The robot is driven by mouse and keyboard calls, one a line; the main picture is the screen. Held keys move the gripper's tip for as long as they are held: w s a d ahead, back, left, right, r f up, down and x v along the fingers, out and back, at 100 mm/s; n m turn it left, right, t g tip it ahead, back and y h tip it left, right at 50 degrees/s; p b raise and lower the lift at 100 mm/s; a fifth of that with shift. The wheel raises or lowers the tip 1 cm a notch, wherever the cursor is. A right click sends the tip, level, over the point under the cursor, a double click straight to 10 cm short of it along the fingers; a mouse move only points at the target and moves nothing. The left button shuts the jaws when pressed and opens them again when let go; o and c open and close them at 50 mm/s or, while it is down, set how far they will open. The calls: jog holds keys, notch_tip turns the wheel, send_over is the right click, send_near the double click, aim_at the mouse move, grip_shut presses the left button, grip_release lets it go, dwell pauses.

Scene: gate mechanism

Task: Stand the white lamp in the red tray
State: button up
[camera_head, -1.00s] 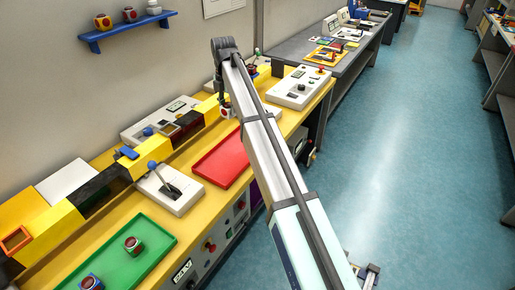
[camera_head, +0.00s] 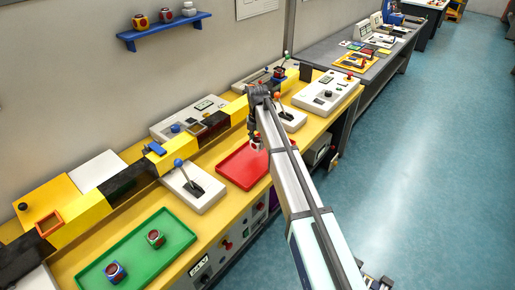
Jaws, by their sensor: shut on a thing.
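My gripper (camera_head: 255,131) points down at the back right end of the red tray (camera_head: 236,168). It is shut on a small white lamp (camera_head: 256,144) with a dark red face, partly hidden by the gripper and arm. The lamp appears at or just over the tray's back right part; I cannot tell whether it touches the tray. The rest of the visible tray floor is empty.
A lever box (camera_head: 192,190) stands left of the red tray, and another lever box (camera_head: 290,118) behind it to the right. A yellow and black beam (camera_head: 210,138) runs along the back. A green tray (camera_head: 135,255) holds two lamps at the front left.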

aim_at(257, 149)
jog(key=shift+f+p, duration=0.5)
jog(key=shift+f, duration=1.85)
jog(key=shift+f, duration=0.15)
jog(key=o, duration=1.3)
jog(key=shift+c, duration=0.2)
notch_tip(257, 149, up, 12)
jog(key=b, duration=0.3)
